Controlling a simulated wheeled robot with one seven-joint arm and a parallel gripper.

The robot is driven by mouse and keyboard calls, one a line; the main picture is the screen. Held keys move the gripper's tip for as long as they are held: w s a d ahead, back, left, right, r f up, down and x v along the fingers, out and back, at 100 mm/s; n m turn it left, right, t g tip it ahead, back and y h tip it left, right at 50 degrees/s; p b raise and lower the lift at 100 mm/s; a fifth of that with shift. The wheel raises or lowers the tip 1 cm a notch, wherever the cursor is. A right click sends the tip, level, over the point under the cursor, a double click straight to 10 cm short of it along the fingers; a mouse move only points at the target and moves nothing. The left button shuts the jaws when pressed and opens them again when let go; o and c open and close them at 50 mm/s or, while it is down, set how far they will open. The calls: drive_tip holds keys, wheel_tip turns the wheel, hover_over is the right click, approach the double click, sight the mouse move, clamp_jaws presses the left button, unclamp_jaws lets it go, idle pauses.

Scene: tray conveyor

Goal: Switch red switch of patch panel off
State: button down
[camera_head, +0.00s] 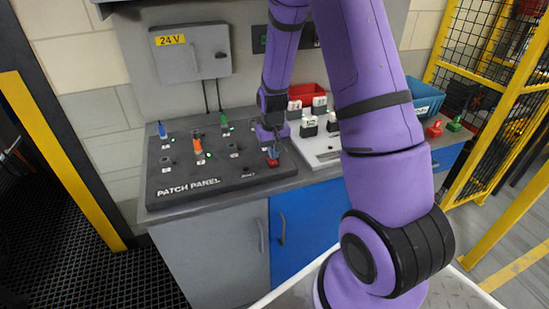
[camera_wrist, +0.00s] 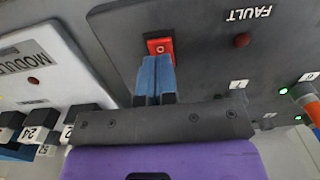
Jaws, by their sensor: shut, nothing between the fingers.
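The patch panel (camera_head: 222,181) is a dark sloped board on the bench, with its name in white letters. The red switch (camera_wrist: 160,46) shows in the wrist view as a small square with a white mark, set in the panel. My gripper (camera_wrist: 156,62) is shut and empty, its two blue fingers side by side. The fingertips are at the near edge of the red switch and cover part of it; I cannot tell whether they touch. In the head view my gripper (camera_head: 273,161) is over the panel's right end. The switch's position is unclear.
A dark red fault lamp (camera_wrist: 242,40) sits beside the switch. An orange plug (camera_head: 198,146) and a blue plug (camera_head: 162,130) stand in the panel, with green lights nearby. Right of it are a white module board (camera_head: 316,147), a red bin (camera_head: 307,92) and a blue bin (camera_head: 425,98).

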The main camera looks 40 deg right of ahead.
sight(274, 162)
wheel_tip(274, 162, up, 12)
drive_tip(key=shift+s, duration=0.15)
idle(0.5)
drive_tip(key=m, duration=0.6)
drive_tip(key=w+m, duration=0.1)
drive_tip(key=m, duration=0.5)
drive_tip(key=m+g, duration=0.1)
drive_tip(key=m, duration=0.5)
drive_tip(key=shift+w+d+r, duration=0.1)
drive_tip(key=shift+w+d, duration=0.05)
drive_tip(key=shift+w, duration=0.05)
drive_tip(key=f, duration=0.4)
drive_tip(key=s+f, duration=0.1)
drive_tip(key=f, duration=0.9)
drive_tip(key=shift+s+a, duration=0.25)
drive_tip(key=shift+s, duration=0.1)
